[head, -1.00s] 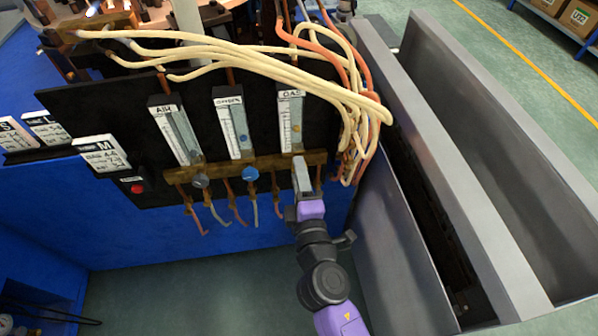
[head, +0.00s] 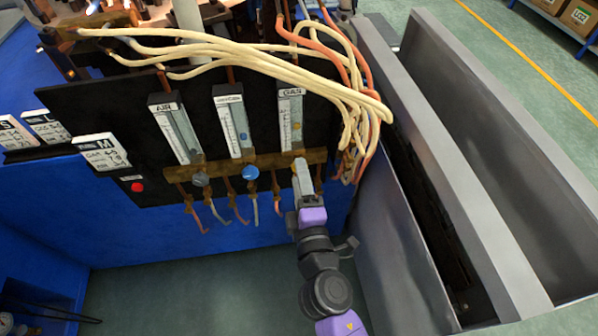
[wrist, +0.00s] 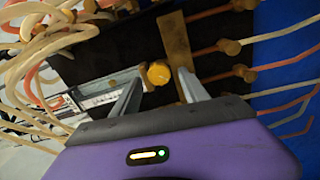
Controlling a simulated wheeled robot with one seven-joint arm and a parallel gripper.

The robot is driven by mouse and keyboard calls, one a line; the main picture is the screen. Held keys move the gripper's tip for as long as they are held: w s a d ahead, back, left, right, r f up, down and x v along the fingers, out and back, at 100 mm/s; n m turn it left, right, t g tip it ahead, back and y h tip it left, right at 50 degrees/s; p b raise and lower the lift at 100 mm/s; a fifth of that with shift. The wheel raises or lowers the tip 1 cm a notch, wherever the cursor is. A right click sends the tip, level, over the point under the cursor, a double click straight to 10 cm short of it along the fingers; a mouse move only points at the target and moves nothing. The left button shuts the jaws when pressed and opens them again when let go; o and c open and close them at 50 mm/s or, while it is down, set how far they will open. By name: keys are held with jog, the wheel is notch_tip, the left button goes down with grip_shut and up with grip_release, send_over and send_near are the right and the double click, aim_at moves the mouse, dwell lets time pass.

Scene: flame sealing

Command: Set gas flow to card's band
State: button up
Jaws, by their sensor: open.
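The gas flowmeter (head: 290,122) is the right one of three upright meters on a black panel in the head view; a small yellowish float shows in its tube. Its yellow knob (wrist: 158,73) shows in the wrist view, ahead of and between the two open fingers, with gaps on both sides. My gripper (head: 301,165) is open at the brass bar below the gas meter; it also shows in the wrist view (wrist: 162,92). In the head view my gripper hides the knob. The M card (head: 103,152) stands left of the meters, its GAS line showing small figures I cannot read surely.
The air meter (head: 176,130) and oxygen meter (head: 233,122) stand to the left, with a grey knob (head: 201,179) and a blue knob (head: 250,173). Cream hoses (head: 330,88) hang close on the right. A grey metal trough (head: 480,200) stands right of my arm.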

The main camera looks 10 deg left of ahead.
jog(key=v, duration=0.6)
jog(key=shift+b, duration=0.3)
jog(key=s+d+r+m+g+h+p, duration=0.1)
jog(key=s+d+r+m+p, duration=0.2)
jog(key=s, duration=0.7)
jog(key=s+d+r+m+h+p, duration=0.2)
jog(key=s+d+r+m+p, duration=0.2)
jog(key=s+d+m, duration=0.6)
jog(key=s+d+r+m+g+h+p, duration=0.1)
jog(key=s+d+r+m+h+p, duration=0.1)
jog(key=s+d+r+m, duration=0.5)
jog(key=s+d+p, duration=0.1)
jog(key=s+d, duration=0.1)
jog(key=s, duration=0.1)
jog(key=shift+s+d+r+g+p, duration=0.25)
jog(key=shift+d+r+g+p, duration=0.05)
jog(key=shift+p, duration=0.1)
